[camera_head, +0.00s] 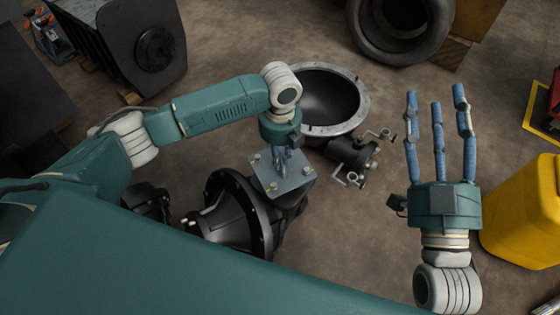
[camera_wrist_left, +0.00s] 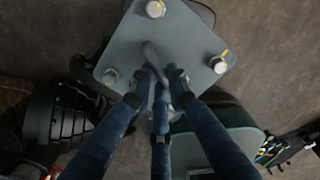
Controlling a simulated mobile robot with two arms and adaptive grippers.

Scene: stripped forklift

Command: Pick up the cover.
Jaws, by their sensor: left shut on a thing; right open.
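The cover is a flat grey square plate (camera_head: 292,178) with bolts at its corners and a handle at its middle. It also shows large in the left wrist view (camera_wrist_left: 195,38), where the blue fingers close around the handle. My left gripper (camera_head: 281,160) is shut on the cover, above the black machine part. I cannot tell whether the cover touches the part below. My right gripper (camera_head: 438,105) is open and empty, its three blue fingers spread upward in the head view, right of the cover.
A black flanged housing (camera_head: 236,215) lies below and left of the cover. A large dark bowl-shaped part (camera_head: 355,122) and a small black part (camera_head: 350,155) are behind it. A yellow container (camera_head: 525,210) stands at the right.

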